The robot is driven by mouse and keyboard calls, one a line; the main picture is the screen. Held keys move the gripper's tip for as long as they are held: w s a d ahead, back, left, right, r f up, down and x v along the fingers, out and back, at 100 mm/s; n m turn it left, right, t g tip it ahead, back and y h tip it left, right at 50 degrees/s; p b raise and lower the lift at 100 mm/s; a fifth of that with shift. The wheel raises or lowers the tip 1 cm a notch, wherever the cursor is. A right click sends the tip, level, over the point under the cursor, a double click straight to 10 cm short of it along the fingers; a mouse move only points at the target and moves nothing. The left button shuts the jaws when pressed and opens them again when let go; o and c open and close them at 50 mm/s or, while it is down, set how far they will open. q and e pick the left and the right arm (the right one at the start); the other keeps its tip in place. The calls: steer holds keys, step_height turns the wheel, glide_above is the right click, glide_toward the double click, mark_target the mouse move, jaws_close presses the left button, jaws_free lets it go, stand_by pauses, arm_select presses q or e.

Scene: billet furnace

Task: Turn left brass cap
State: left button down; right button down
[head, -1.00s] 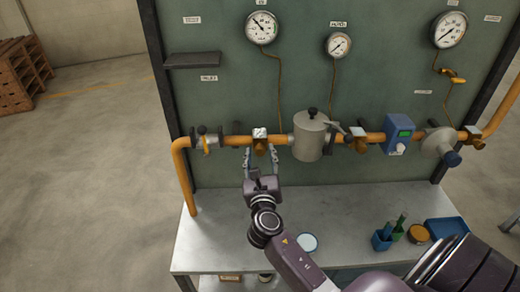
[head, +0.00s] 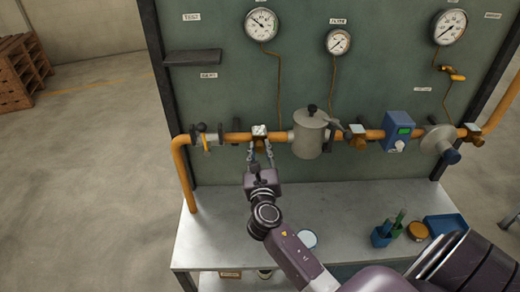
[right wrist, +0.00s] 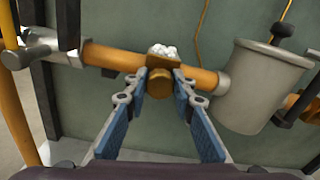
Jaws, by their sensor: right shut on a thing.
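The left brass cap (head: 259,144) sits on the orange pipe (head: 230,138), left of the grey canister. In the right wrist view the cap (right wrist: 160,84) shows as a round brass end facing me. My right gripper (head: 261,150) reaches up to it from below. In the right wrist view, one fingertip lies on each side of the cap, and the gripper (right wrist: 160,78) is shut on it. A whitish piece (right wrist: 162,52) sits on top of the fitting. My left gripper is not in view.
The grey canister (head: 309,138) is close on the right, and a valve with a yellow handle (head: 204,137) is on the left. Other brass caps (head: 357,138) are farther right. The grey bench (head: 215,235) below is bare at left; cups and a blue tray (head: 445,224) stand at right.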

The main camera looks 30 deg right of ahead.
steer(key=shift+m, duration=0.3)
steer(key=m+b, duration=0.2)
steer(key=m, duration=0.3)
steer(key=shift+f+m, duration=0.1)
steer(key=shift+m, duration=0.2)
steer(key=m+b, duration=0.2)
steer(key=m, duration=0.4)
steer(key=shift+m, duration=0.4)
steer(key=c, duration=1.6)
jaws_free()
steer(key=shift+d, duration=0.1)
steer(key=shift+s, duration=0.1)
